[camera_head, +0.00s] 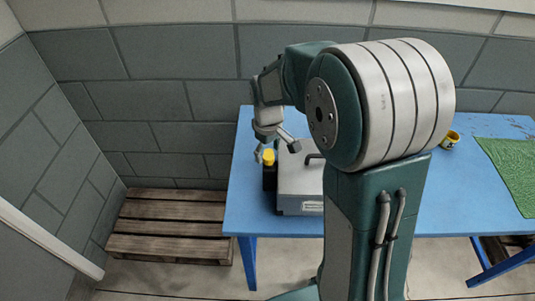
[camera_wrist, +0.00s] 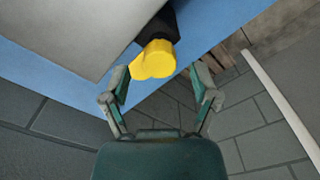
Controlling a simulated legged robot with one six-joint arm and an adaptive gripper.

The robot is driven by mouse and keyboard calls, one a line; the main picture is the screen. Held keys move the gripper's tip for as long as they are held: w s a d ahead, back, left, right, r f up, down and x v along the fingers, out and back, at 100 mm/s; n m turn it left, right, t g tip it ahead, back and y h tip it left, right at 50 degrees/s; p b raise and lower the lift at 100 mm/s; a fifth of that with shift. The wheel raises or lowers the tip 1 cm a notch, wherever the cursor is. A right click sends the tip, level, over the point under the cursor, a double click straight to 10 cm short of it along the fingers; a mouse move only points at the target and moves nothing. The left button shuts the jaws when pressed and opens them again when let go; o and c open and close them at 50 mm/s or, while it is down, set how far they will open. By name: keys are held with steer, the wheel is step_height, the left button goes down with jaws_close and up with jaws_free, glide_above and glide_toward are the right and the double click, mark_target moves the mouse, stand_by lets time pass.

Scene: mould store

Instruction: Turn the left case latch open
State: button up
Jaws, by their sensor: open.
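A grey case (camera_head: 297,190) stands on the blue table (camera_head: 250,216). A yellow latch (camera_head: 268,157) sits on a black mount (camera_head: 270,178) at the case's left side. My gripper (camera_head: 277,150) is open and just above the latch. In the wrist view the rounded yellow latch (camera_wrist: 157,59) with a short lobe lies between and slightly beyond the spread fingertips of my gripper (camera_wrist: 160,74). I cannot tell whether a finger touches it. The case (camera_wrist: 75,30) fills the upper left there. My arm hides the case's right part in the head view.
A dark handle (camera_head: 313,157) shows on the case top. A yellow-and-black round item (camera_head: 450,139) and a green mat (camera_head: 513,170) lie at the table's right. A wooden pallet (camera_head: 170,226) is on the floor at left. Block walls (camera_head: 190,100) stand behind and left.

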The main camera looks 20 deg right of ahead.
mark_target(267, 156)
step_height(267, 156, up, 10)
steer(key=shift+r, duration=0.25)
stand_by(0.4)
